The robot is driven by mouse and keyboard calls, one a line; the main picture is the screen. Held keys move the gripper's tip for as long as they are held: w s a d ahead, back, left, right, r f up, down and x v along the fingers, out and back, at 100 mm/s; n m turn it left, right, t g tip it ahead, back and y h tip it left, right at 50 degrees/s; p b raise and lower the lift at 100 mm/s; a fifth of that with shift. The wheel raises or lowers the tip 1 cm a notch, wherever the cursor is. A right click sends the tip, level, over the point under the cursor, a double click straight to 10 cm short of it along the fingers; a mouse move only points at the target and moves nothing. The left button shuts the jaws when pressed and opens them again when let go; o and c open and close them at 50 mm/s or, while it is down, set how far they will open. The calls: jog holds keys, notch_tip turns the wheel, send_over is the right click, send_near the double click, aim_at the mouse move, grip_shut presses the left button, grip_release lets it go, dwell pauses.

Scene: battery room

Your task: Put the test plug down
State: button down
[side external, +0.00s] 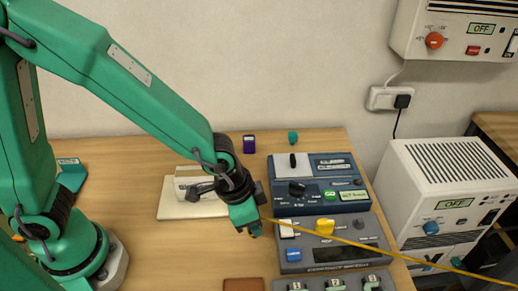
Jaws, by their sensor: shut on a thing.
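My gripper (249,222) is at the end of the green arm, pointing down above the wooden bench, just left of the blue and grey instruments. It is shut on the test plug, which is mostly hidden by the jaws. An orange cable (390,249) comes out at the jaws and runs off to the lower right, across the grey unit. I cannot tell whether the plug touches the bench.
A pale tray (174,209) lies left, a brown pad (244,285) in front. White cabinets (440,170) stand right. Bare wood (200,250) lies front left.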

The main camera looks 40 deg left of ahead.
jog(key=shift+f, duration=1.95)
jog(key=shift+f, duration=0.2)
jog(key=c, duration=1.3)
grip_release()
jog(key=shift+o, duration=0.2)
jog(key=shift+r, duration=0.2)
jog(key=v, duration=1.2)
jog(key=s+a+r+n+t, duration=0.1)
jog(key=a+r+n, duration=0.1)
jog(key=a, duration=0.4)
jog(key=s+a+r+n+t+y, duration=0.1)
jog(key=s+a+r+n, duration=0.1)
jog(key=a+r, duration=0.2)
jog(key=s+a+r+n+t+y, duration=0.1)
jog(key=a+r+n, duration=0.2)
jog(key=a, duration=0.7)
jog(key=shift+s+r, duration=0.35)
jog(key=shift+r, duration=0.2)
